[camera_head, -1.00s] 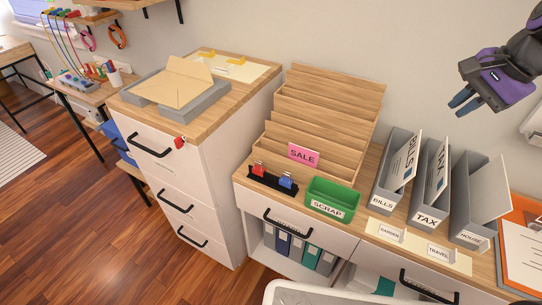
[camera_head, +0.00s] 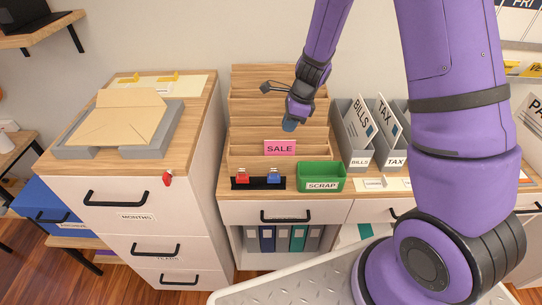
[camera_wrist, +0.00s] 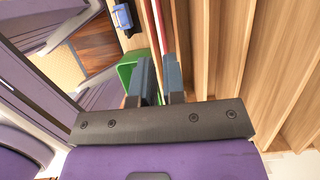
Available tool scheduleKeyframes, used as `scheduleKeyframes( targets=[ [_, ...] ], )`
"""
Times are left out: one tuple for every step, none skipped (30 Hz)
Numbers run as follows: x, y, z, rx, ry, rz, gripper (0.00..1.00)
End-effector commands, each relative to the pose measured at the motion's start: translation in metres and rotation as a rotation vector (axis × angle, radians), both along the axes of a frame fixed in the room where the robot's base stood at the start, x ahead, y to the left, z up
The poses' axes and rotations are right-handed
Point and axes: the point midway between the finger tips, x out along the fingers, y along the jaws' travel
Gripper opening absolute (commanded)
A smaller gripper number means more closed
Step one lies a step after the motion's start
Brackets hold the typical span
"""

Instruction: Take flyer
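The flyer is a pink card marked SALE (camera_head: 279,148), upright in the front slot of the tiered wooden rack (camera_head: 255,107). My gripper (camera_head: 289,125) is above and slightly right of the flyer in the head view, pointing down and apart from it. In the wrist view my gripper (camera_wrist: 160,65) has its two blue-grey fingers apart with a narrow empty gap. A thin reddish edge (camera_wrist: 158,22), apparently the flyer seen edge-on, lies beyond the fingertips, roughly in line with the gap.
A green SCRAP bin (camera_head: 321,177) and a black holder with red and blue clips (camera_head: 258,182) stand before the rack. BILLS (camera_head: 361,158) and TAX (camera_head: 396,161) file holders stand to the right. A drawer cabinet with a grey tray (camera_head: 70,152) is left.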

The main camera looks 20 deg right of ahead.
Motion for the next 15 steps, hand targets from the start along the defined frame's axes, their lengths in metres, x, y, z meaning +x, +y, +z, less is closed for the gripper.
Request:
scheduleKeyframes(
  targets=[
    [0.0, 0.002, -0.008, 0.0, 0.003, 0.0, 0.11],
    [0.0, 0.003, -0.013, 0.0, 0.004, 0.0, 0.11],
    [0.001, 0.005, -0.019, 0.0, 0.003, 0.0, 0.11],
    [0.002, 0.006, -0.023, 0.0, 0.002, 0.0, 0.11],
    [0.002, 0.008, -0.026, 0.001, 0.003, 0.001, 0.11],
    [0.003, 0.009, -0.031, 0.001, 0.002, 0.002, 0.11],
    [0.003, 0.01, -0.033, 0.001, 0.002, 0.002, 0.11],
    [0.003, 0.011, -0.036, 0.0, 0.0, 0.002, 0.11],
    [0.004, 0.012, -0.038, 0.0, 0.0, 0.002, 0.11],
    [0.004, 0.012, -0.04, 0.0, 0.0, 0.003, 0.11],
    [0.004, 0.012, -0.041, 0.0, 0.0, 0.003, 0.11],
    [0.004, 0.013, -0.042, 0.0, 0.0, 0.003, 0.11],
    [0.004, 0.013, -0.044, 0.0, 0.0, 0.003, 0.11],
    [0.004, 0.014, -0.046, 0.0, 0.0, 0.002, 0.11],
    [0.005, 0.015, -0.05, 0.0, 0.0, 0.002, 0.11]
  ],
)
